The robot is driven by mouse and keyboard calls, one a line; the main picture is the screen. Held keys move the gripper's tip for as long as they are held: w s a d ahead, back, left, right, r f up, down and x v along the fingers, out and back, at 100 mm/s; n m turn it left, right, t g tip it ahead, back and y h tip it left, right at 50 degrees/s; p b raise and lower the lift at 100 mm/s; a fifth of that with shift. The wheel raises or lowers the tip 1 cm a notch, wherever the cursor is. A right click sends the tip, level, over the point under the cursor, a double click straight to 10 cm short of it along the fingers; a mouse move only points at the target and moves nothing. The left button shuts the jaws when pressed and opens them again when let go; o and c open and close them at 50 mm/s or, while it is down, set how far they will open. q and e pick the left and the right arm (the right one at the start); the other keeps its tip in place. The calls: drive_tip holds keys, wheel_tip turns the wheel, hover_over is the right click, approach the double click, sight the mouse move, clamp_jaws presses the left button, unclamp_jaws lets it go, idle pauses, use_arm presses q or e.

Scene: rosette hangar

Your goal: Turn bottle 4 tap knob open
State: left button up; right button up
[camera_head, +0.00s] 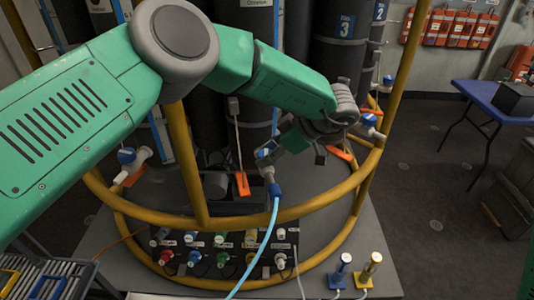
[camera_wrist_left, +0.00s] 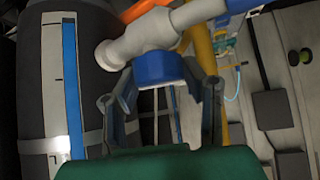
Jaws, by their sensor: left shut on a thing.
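A grey tap with a blue hose connector (camera_head: 275,189) stands in front of the middle dark bottle (camera_head: 245,125). Its blue knob (camera_wrist_left: 158,68) shows large in the left wrist view, below the pale tap body (camera_wrist_left: 150,36). My left gripper (camera_head: 271,152) reaches this tap from the right, its green palm beside it. In the wrist view its two fingers stand on either side of the knob, shut on it. The fingertips are small and partly hidden in the head view. The bottle's number is not readable. My right gripper is not in view.
A yellow tubular frame (camera_head: 300,208) rings the bottles and taps. A light blue hose (camera_head: 258,250) hangs from the tap. Orange levers (camera_head: 242,184) stick out nearby. A panel of coloured knobs (camera_head: 222,258) lies below. A blue table (camera_head: 480,95) stands right, with open floor before it.

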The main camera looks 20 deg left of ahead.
use_arm(q)
drive_tip(key=shift+f, duration=0.15)
drive_tip(key=o, duration=1)
drive_tip(key=shift+o, duration=0.7)
drive_tip(key=shift+w, duration=0.1)
drive_tip(key=shift+d, duration=0.1)
drive_tip(key=v, duration=1.2)
drive_tip(key=shift+w, duration=0.15)
drive_tip(key=shift+f, duration=0.1)
